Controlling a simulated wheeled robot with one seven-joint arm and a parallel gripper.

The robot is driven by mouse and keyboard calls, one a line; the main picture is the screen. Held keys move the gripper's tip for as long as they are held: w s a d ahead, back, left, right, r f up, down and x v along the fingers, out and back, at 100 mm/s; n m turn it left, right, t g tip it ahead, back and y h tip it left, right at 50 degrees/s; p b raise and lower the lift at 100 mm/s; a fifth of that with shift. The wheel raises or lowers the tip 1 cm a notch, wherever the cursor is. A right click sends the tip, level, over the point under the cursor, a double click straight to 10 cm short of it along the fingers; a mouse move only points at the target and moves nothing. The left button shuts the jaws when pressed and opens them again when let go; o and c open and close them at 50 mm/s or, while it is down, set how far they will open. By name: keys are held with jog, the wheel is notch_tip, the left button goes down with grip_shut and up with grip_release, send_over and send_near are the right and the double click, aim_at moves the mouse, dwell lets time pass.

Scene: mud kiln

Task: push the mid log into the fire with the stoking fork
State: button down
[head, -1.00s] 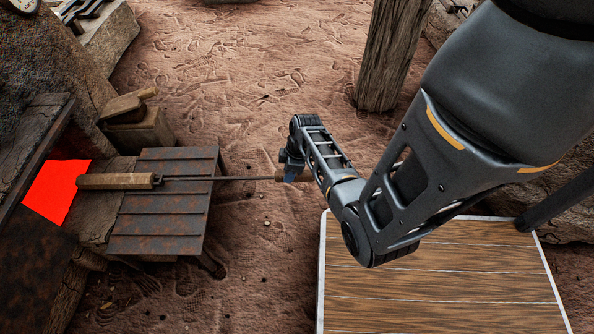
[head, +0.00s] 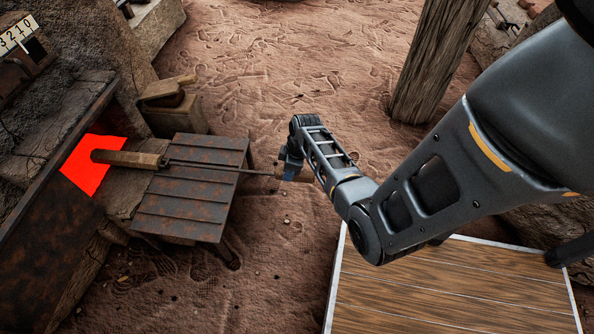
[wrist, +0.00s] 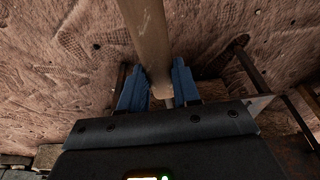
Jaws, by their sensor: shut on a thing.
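The mid log (head: 130,159) is a pale brown stick lying level, its left end over the glowing red opening (head: 85,175). The stoking fork's thin dark shaft (head: 215,166) runs from the log's right end across a rusty slatted table to my gripper (head: 290,168). The fork's tines appear to touch the log's right end. In the wrist view my gripper (wrist: 160,88) has its blue fingers on either side of the fork's wooden handle (wrist: 148,40), shut on it. The head view hides most of the handle.
The rusty slatted table (head: 190,205) stands just right of the kiln mouth. A wooden box (head: 172,112) sits behind it, and a numbered gauge (head: 20,32) is at upper left. A wooden post (head: 435,65) rises at the back. Sandy ground between is clear.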

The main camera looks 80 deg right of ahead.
aim_at(237, 169)
jog(key=shift+w+a+b, duration=0.25)
jog(key=shift+w+b, duration=0.5)
jog(key=shift+w, duration=2.05)
jog(key=shift+w+a+b, duration=0.3)
jog(key=shift+w+b, duration=0.45)
jog(key=shift+w, duration=2)
jog(key=shift+w+a+b, duration=0.25)
jog(key=shift+w+b, duration=0.5)
jog(key=shift+w, duration=2.05)
jog(key=shift+r, duration=0.1)
